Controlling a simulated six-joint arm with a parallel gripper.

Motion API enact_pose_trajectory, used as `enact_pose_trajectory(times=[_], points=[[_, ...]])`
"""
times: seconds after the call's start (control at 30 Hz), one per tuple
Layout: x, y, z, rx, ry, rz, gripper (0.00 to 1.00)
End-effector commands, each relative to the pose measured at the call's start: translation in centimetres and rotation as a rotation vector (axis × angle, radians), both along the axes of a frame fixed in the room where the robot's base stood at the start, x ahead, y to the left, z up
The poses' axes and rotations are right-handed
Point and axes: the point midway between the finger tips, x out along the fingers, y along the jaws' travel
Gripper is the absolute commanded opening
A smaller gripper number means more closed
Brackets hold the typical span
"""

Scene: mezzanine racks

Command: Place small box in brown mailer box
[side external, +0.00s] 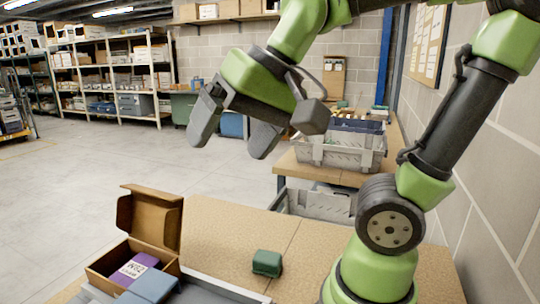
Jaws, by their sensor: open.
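The brown mailer box (100,267) stands open at the lower left of the table, its lid raised at the back. A purple box with a white label (138,268) sits tilted inside it. A small dark green box (267,263) lies alone on the tabletop to the right. I cannot tell which of these the task calls the small box. My gripper (230,145) is in the air above and behind the table, its two grey fingers spread apart with nothing between them.
Blue boxes (153,284) lie by a grey tray (212,287) at the front edge of view. The wooden tabletop (245,228) is clear around the green box. Grey crates (340,150) stand on another bench behind. A block wall is at the right.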

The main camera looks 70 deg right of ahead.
Motion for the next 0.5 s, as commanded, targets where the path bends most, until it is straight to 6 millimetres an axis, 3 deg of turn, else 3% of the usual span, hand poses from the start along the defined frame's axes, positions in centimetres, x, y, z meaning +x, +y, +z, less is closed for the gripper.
enact_pose_trajectory(times=[0.1,0.2,0.5], points=[[-3.0,0.0,-1.0,-0.043,-0.076,0.078,0.89],[-4.2,0.0,-1.7,-0.068,-0.111,0.119,0.89],[-4.9,0.0,-2.2,-0.084,-0.129,0.143,0.89]])
